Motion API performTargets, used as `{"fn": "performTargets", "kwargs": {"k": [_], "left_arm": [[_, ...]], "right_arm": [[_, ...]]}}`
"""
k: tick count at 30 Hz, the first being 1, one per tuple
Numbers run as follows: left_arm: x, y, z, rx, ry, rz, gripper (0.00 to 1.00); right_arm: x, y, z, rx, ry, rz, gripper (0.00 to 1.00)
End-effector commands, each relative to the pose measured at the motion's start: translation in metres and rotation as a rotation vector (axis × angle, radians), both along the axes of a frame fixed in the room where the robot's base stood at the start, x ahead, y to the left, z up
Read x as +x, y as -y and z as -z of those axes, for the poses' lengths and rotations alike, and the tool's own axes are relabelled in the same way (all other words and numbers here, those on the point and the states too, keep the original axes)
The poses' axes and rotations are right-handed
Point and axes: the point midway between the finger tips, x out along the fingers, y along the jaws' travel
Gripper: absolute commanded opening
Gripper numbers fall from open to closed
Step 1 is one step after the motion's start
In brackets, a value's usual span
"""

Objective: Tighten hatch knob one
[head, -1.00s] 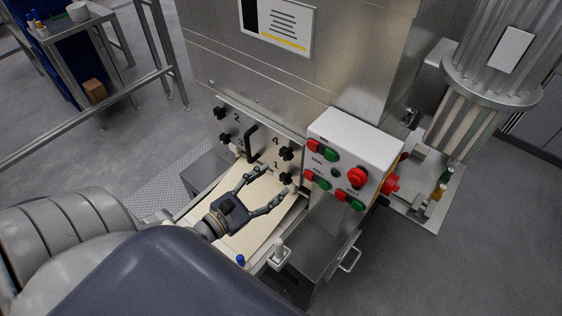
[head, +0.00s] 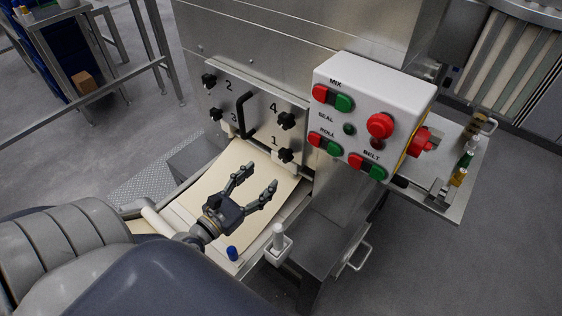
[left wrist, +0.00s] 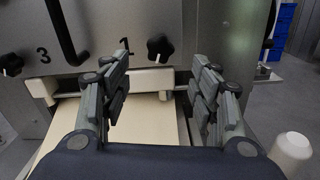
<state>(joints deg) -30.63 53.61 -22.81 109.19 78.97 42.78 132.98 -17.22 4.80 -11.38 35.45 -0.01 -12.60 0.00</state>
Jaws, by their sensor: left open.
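Hatch knob one (head: 285,155) is a black star-shaped knob at the lower right of the steel hatch plate (head: 262,97), beside the printed 1. It also shows in the left wrist view (left wrist: 160,46), ahead and between the fingers in the picture. My left gripper (head: 262,178) is open and empty, over the cream sheet, a short way in front of the knob and not touching it. Its two fingers show on either side in the left wrist view (left wrist: 161,72). Knobs 2 (head: 209,81), 3 (head: 212,115) and 4 (head: 286,120) sit at the other corners. My right gripper is not seen.
A black handle (head: 244,115) stands out from the hatch middle. A white control box (head: 370,105) with red and green buttons juts out right of the hatch. A cream sheet (head: 207,183) lies on the belt below. A white-handled lever (head: 278,238) stands at the belt's right edge.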

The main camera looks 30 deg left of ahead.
Motion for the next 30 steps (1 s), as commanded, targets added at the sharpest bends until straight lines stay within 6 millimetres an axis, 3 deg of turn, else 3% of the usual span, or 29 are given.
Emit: {"fn": "performTargets", "kwargs": {"k": [18, 30], "left_arm": [[0.084, 0.006, -0.002, 0.0, 0.001, -0.002, 0.56], [0.097, 0.007, -0.001, 0.001, 0.0, -0.001, 0.56]], "right_arm": [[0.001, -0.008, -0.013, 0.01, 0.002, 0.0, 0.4], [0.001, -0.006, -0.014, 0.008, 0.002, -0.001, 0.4]]}}
